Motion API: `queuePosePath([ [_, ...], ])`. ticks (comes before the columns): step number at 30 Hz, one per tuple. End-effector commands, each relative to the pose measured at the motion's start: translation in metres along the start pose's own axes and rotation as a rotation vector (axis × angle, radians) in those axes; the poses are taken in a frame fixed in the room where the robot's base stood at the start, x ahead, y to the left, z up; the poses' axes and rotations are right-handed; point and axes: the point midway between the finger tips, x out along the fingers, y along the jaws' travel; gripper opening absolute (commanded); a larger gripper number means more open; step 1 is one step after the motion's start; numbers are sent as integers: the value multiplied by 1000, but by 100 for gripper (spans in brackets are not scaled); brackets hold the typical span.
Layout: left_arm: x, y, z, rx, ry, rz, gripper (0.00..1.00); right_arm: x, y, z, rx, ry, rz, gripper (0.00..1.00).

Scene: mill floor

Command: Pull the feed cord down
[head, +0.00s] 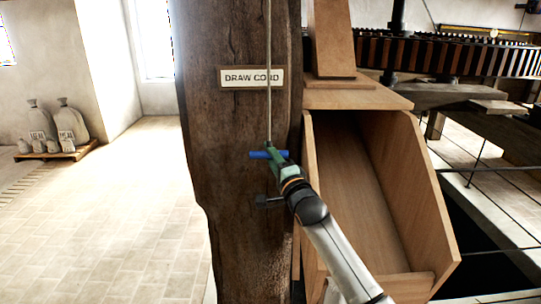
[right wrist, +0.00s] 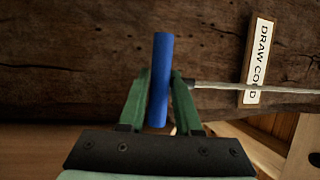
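The feed cord (head: 269,110) hangs straight down in front of a dark timber post, past a sign (head: 252,77) reading "DRAW CORD". A blue crossbar handle (head: 257,155) is at its lower end, lying level. My right gripper (head: 276,154) is at the handle, its green fingers over the handle's middle. The cord (right wrist: 225,86) runs off to the right there, past the sign (right wrist: 257,62). My left gripper is not in view.
The timber post (head: 225,130) stands right behind the handle, with a dark metal peg (head: 268,201) below it. A wooden chute (head: 360,180) stands close on the right. Sacks (head: 70,122) rest on a pallet at far left. The floor at left is clear.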

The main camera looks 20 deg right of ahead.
Motion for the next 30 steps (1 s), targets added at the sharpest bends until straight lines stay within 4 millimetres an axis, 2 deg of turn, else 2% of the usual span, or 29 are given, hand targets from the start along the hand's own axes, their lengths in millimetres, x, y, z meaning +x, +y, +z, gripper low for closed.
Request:
queuePosePath([
  [1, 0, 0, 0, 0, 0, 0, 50, 0, 0, 0, 0, 0, 0, 26],
  [8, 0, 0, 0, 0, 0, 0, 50, 0, 0, 0, 0, 0, 0, 0],
  [30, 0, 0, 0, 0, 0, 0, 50, 0, 0, 0, 0, 0, 0, 0],
])
